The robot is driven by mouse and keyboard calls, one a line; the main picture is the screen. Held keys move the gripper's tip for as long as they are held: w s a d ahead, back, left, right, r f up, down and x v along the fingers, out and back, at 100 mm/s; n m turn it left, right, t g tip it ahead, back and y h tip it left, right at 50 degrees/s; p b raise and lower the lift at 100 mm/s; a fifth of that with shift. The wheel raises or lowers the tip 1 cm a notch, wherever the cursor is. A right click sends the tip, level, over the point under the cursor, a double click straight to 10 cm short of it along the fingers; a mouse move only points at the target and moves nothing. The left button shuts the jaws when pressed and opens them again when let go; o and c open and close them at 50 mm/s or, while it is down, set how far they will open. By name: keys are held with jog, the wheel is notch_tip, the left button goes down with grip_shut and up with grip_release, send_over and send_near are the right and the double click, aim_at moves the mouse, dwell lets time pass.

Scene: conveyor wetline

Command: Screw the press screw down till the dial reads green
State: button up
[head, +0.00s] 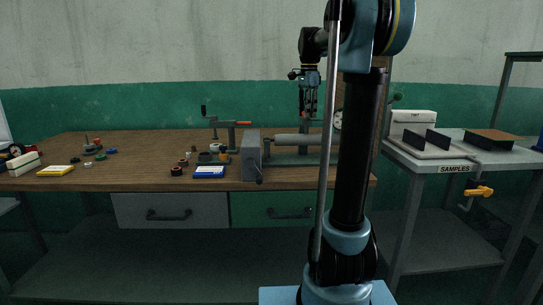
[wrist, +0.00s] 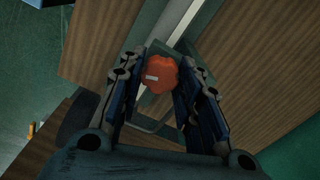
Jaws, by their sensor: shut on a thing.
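The press screw's orange-red lobed knob (wrist: 160,74) with a small white mark sits between my fingers in the wrist view. My gripper (wrist: 158,90) is shut on it from above. In the head view my gripper (head: 307,112) points down over the back right of the workbench, and only a little red of the knob shows there. A round pale dial (head: 338,121) stands just right of my gripper, partly hidden behind my arm. Its reading cannot be made out.
A side table labelled SAMPLES (head: 455,168) stands at right. The bench's left middle has free room.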

dwell(0.5)
jog(key=shift+m, duration=1.7)
jog(key=shift+m, duration=0.7)
jog(key=shift+m, duration=1.7)
